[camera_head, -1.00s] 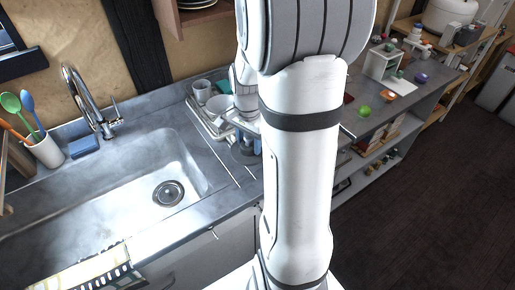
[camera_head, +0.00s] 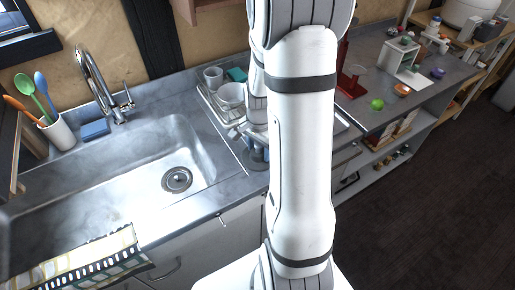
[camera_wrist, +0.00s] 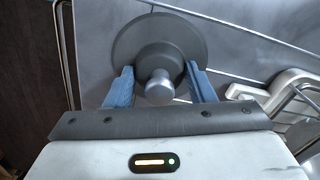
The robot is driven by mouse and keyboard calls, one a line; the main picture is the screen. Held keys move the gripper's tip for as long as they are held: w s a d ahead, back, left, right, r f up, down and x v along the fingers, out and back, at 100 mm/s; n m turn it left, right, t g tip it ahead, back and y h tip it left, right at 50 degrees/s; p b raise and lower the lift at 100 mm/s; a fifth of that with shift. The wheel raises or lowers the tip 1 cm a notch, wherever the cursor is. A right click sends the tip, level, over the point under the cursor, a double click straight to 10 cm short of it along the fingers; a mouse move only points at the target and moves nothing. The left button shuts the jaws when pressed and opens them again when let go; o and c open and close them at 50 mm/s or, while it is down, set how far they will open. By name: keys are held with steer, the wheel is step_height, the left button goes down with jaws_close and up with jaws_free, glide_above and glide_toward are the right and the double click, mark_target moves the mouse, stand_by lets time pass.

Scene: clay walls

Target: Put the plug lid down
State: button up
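The plug lid (camera_wrist: 187,34) is a dark grey disc with a raised hub and a pale round knob, at the upper middle of the wrist view. It appears to lie flat on the grey counter. My gripper (camera_wrist: 160,78) has its two blue fingers on either side of the knob, with a visible gap on each side. The fingers look open, their tips close to the hub. In the head view my gripper (camera_head: 257,153) is low over the counter right of the sink, mostly hidden by my arm, and the lid is barely visible.
The sink (camera_head: 120,195) with its drain is left of my gripper. A dish rack (camera_head: 212,100) with white cups stands behind, close to my gripper; its edge (camera_wrist: 293,88) shows at right in the wrist view. A red stand (camera_head: 352,80) and a green ball (camera_head: 377,104) are further right.

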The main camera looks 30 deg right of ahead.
steer(key=o, duration=0.4)
step_height(320, 180, up, 12)
steer(key=shift+r, duration=0.1)
steer(key=s+a+r+n+t, duration=0.1)
steer(key=s+a+r+n, duration=0.1)
steer(key=s+a+n, duration=0.2)
steer(key=s+a+r+n, duration=0.2)
steer(key=s+a+n, duration=0.2)
steer(key=n, duration=0.1)
steer(key=s+a+r+n+t, duration=0.1)
steer(key=s+a+r+n, duration=0.1)
steer(key=s+a+n, duration=0.2)
steer(key=shift+a+r+n+t, duration=0.1)
steer(key=shift+a+n+t, duration=0.2)
steer(key=shift+a+n, duration=0.15)
